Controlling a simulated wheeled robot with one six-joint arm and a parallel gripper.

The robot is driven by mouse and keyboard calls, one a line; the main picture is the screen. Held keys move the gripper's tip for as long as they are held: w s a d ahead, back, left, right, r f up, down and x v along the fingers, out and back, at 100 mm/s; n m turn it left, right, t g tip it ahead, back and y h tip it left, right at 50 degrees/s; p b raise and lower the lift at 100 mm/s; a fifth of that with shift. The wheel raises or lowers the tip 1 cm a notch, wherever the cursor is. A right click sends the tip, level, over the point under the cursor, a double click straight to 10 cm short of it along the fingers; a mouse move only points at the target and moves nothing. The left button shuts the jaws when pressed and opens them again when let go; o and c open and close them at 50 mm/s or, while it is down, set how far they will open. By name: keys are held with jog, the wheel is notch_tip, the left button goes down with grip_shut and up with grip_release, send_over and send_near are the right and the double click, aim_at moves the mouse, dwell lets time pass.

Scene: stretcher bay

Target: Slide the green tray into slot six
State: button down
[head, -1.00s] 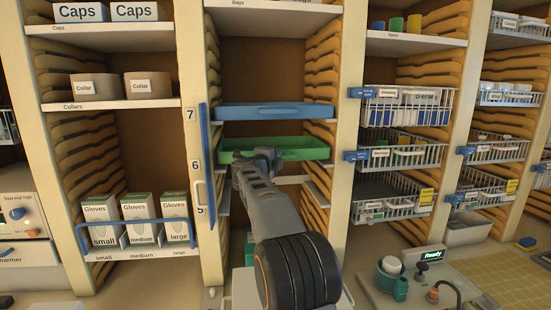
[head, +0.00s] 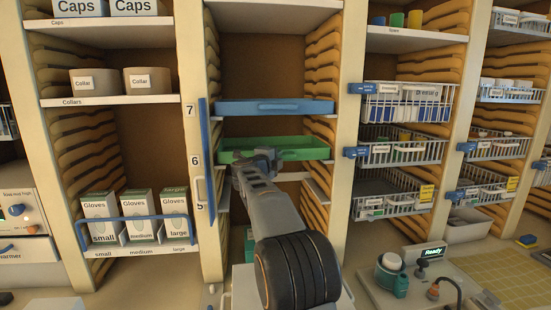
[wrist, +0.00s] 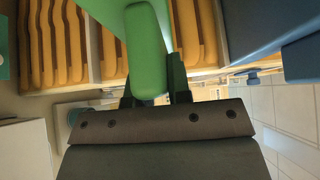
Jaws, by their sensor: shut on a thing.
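The green tray (head: 300,147) is in the tall middle bay, level with the number 6 on the left post and below a blue tray (head: 275,107) at 7. My gripper (head: 262,158) is at the front of the green tray and shut on it. In the wrist view the gripper's fingers (wrist: 155,88) stand on either side of a green bar, the tray's handle (wrist: 148,55). The tray looks level. How far its back reaches along the runners cannot be told.
A blue upright bar (head: 206,155) stands at the bay's left post, close to the tray's left end. Wire baskets (head: 405,105) with blue handles project from the bay to the right. Glove boxes (head: 140,215) stand behind a blue rail at the left.

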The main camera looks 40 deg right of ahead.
jog(key=shift+r, duration=0.1)
jog(key=c, duration=1)
grip_release()
jog(key=shift+a, duration=0.1)
jog(key=b+v, duration=0.4)
jog(key=v, duration=0.9)
jog(key=shift+s+a+b, duration=0.25)
jog(key=shift+b, duration=0.05)
